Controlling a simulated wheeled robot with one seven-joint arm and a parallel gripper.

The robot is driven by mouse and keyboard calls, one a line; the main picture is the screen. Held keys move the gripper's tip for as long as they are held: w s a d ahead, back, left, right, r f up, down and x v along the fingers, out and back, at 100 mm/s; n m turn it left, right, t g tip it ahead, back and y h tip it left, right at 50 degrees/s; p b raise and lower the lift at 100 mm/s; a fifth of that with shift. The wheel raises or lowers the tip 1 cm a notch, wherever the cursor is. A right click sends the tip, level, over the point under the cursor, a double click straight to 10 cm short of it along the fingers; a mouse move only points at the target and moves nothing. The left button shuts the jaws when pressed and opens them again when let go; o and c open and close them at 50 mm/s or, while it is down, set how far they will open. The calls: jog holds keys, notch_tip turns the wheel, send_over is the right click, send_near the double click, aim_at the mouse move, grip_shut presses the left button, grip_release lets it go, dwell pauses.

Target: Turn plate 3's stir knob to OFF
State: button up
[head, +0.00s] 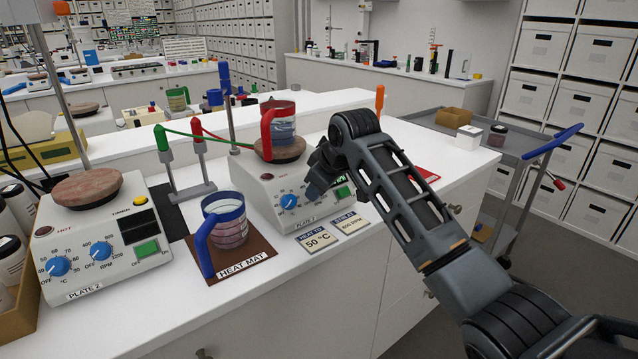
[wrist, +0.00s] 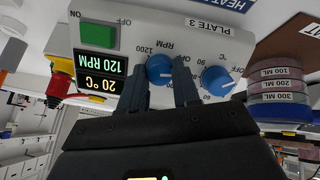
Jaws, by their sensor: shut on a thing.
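Plate 3 (head: 262,197) is a white hot plate with a red-handled beaker (head: 279,124) on its round top. Its heat knob (head: 289,201), blue, is left of my gripper (head: 314,188) in the head view. The wrist view is upside down and shows plate 3's face (wrist: 205,28). There my gripper (wrist: 161,76) is shut on the blue stir knob (wrist: 160,67), one finger on each side, below the RPM marks. The heat knob (wrist: 216,80) stands free beside it. The display (wrist: 99,85) reads 120 RPM and 20 °C. A green switch (wrist: 99,36) sits nearby. The head view hides the stir knob behind my gripper.
A blue-handled beaker (head: 229,222) stands on the brown heat mat (head: 246,268), left of plate 3. Two cards (head: 316,239) lie at its front. Plate 2 (head: 103,250) is farther left. A stand with red and green clamps (head: 190,193) is behind. A grey cart (head: 500,150) stands right.

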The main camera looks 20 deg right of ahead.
jog(key=n+t, duration=0.1)
jog(key=n, duration=0.3)
jog(key=shift+a+n+h+p, duration=0.1)
jog(key=shift+n+h+p, duration=0.2)
jog(key=shift+h+p, duration=0.1)
dwell(0.4)
jog(key=o, duration=1.1)
jog(key=shift+c, duration=0.2)
jog(key=v, duration=0.7)
jog(key=shift+s+r+b, duration=0.3)
jog(key=shift+b, duration=0.05)
jog(key=shift+s, duration=0.1)
